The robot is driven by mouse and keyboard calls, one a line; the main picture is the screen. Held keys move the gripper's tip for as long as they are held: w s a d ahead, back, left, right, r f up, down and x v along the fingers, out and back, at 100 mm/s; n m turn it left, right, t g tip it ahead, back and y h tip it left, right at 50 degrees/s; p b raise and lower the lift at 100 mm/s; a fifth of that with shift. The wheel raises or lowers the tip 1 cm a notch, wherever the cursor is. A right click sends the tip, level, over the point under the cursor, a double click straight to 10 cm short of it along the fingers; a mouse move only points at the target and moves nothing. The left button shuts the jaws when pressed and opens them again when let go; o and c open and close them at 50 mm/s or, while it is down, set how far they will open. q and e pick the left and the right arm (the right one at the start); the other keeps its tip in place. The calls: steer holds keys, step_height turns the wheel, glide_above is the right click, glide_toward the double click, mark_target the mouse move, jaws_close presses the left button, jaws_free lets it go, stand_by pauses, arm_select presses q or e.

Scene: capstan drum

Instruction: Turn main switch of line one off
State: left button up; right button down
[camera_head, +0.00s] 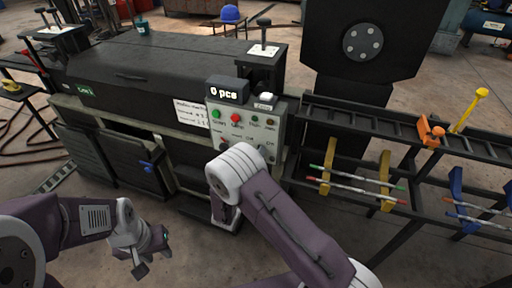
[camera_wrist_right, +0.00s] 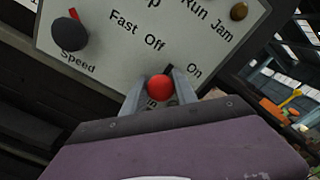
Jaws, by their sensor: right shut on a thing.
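The control panel (camera_head: 262,135) of the line carries coloured buttons and labels, and its lower part is partly hidden behind my right arm in the head view. In the right wrist view the panel face (camera_wrist_right: 110,45) shows the words "Fast Off" and "On". My right gripper (camera_wrist_right: 160,85) is shut on the main switch, whose dark tip (camera_wrist_right: 168,70) points up and right toward "On". A red ball-like part (camera_wrist_right: 160,88) shows between the fingers; it hides some of the switch and lettering. My left gripper (camera_head: 150,256) appears open and empty, low at the left, away from the panel.
A black speed knob (camera_wrist_right: 69,33) with a red mark sits left of my right fingers. A counter reading "0 pcs" (camera_head: 228,91) stands on the panel's top. A rack (camera_head: 350,177) with rods stands at right. Open floor (camera_head: 190,250) lies between my arms.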

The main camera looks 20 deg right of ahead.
steer(key=n+p, duration=0.4)
steer(key=shift+r, duration=0.1)
steer(key=shift+f+n+p, duration=0.15)
steer(key=shift+n+p, duration=0.5)
steer(key=shift+n, duration=0.45)
steer(key=shift+f+n+p, duration=0.1)
steer(key=shift+n+p, duration=0.5)
steer(key=shift+n, duration=0.5)
steer(key=c, duration=1)
jaws_free()
steer(key=p+v, duration=0.1)
steer(key=v, duration=0.8)
steer(key=shift+a, duration=0.1)
